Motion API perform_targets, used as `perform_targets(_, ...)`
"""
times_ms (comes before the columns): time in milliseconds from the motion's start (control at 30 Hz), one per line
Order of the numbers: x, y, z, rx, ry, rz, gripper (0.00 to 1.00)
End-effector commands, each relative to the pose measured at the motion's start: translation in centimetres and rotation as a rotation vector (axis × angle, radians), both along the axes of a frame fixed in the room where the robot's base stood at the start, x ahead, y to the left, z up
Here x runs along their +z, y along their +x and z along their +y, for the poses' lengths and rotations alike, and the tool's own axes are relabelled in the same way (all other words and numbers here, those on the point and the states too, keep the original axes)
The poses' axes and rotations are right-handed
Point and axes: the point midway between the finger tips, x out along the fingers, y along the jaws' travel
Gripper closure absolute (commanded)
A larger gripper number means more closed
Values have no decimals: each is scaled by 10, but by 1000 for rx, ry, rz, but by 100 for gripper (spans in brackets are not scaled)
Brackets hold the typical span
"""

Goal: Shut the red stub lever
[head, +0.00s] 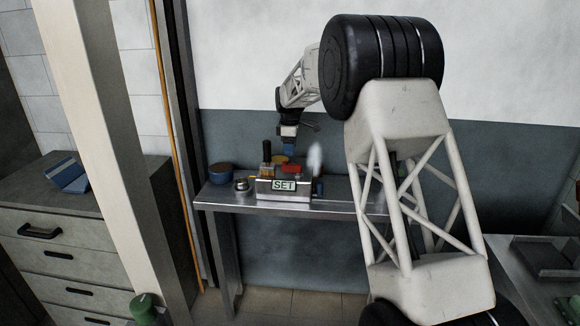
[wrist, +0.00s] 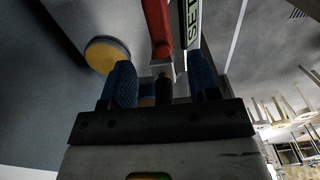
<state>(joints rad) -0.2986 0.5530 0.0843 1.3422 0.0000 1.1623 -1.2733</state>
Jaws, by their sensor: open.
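The red lever (head: 291,169) sits on top of a small metal box (head: 262,193) with a "SET" label, on the narrow metal table. In the wrist view the red lever (wrist: 156,28) runs up from a pale metal block between my fingers. My gripper (head: 288,151) points down just above the lever in the head view. In the wrist view my gripper (wrist: 162,80) is open, with one blue finger on each side of the lever's near end and a dark stub. I cannot tell whether either finger touches it.
A dark upright handle (head: 266,151) stands left of the lever. A white plume (head: 315,158) rises on its right. A blue round container (head: 221,174) and a small metal pot (head: 241,185) stand at the table's left. My arm hides the table's right part.

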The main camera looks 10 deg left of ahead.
Motion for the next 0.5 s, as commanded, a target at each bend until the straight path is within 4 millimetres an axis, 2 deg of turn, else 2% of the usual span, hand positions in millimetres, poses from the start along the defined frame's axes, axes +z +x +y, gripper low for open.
perform_targets(267, -1, 0, 0, -1, 0, 0, 45)
perform_targets(500, -13, 0, 0, -1, 0, 1, 45)
